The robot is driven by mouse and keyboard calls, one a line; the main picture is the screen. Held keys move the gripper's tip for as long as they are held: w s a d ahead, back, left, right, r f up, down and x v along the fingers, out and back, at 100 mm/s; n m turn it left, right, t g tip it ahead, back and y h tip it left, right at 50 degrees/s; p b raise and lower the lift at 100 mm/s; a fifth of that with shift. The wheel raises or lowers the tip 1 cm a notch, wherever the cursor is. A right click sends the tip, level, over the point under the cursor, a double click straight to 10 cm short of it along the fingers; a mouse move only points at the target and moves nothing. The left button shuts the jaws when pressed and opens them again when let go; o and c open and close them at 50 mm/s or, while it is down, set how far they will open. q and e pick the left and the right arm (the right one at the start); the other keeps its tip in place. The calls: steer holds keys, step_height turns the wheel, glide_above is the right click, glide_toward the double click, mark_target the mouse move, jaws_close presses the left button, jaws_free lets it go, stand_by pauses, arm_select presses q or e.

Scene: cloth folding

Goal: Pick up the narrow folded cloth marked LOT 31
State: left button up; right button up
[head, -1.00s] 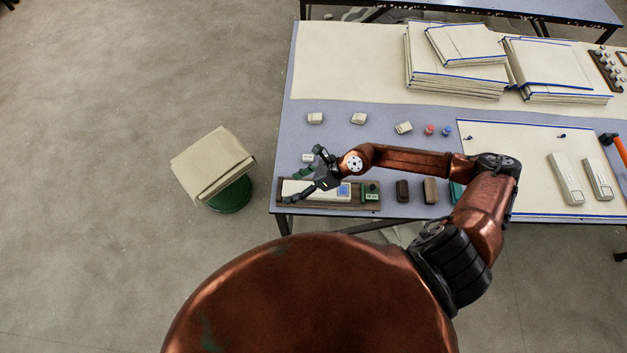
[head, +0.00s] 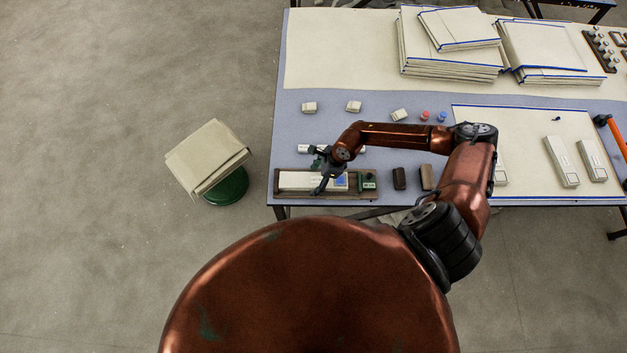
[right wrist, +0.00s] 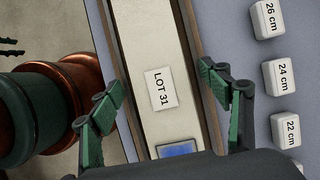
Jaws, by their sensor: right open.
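The narrow folded cloth (right wrist: 147,55) is off-white, with a white label printed LOT 31 (right wrist: 161,88) and a blue patch near the bottom of the right wrist view. It lies in a long wooden tray (right wrist: 198,68). In the head view the cloth (head: 297,181) lies in the tray at the table's near left edge, partly hidden by my gripper. My right gripper (head: 318,176) is over the cloth. In the right wrist view its green-padded fingers (right wrist: 162,98) are open, one toward each side of the cloth, with nothing between them gripped. My left gripper is not visible.
Small white blocks marked 26 cm (right wrist: 267,18), 24 cm (right wrist: 279,77) and 22 cm (right wrist: 286,130) stand beside the tray. Two dark blocks, one of them brown (head: 399,178), stand right of it. Stacked cloths (head: 450,62) lie at the back. A green stool (head: 228,187) holds cloth on the floor.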

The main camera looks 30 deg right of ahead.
steer(key=shift+c, duration=0.6)
steer(key=c, duration=1.2)
